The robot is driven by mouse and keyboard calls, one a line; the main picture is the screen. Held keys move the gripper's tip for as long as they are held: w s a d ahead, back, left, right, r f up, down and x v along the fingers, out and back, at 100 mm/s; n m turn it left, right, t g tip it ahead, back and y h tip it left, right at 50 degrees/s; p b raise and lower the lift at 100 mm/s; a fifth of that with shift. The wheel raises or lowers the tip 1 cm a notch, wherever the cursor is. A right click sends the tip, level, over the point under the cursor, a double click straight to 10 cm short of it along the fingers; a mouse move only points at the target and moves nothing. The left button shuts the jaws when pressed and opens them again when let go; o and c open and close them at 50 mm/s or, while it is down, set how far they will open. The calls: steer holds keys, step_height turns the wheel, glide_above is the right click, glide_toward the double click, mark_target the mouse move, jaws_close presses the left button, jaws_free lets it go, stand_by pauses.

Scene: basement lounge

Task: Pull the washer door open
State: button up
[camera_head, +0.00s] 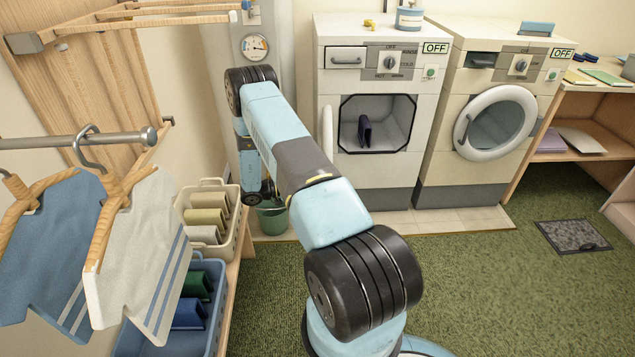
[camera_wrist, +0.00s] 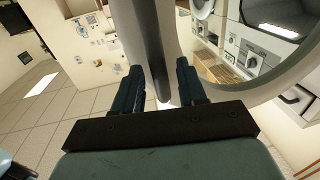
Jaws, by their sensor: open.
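Contact is unclear. The fingers are hidden in the head view.
A second machine with a closed round door (camera_head: 495,123) stands right of the washer. A green bucket (camera_head: 272,217) sits on the floor. Laundry baskets (camera_head: 216,186) and a hanging rail (camera_head: 75,141) with clothes crowd the left. Green carpet (camera_head: 470,270) is clear in front.

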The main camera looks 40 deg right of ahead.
steer(key=v, duration=1.2)
steer(key=shift+a, duration=0.2)
steer(key=shift+f, duration=0.1)
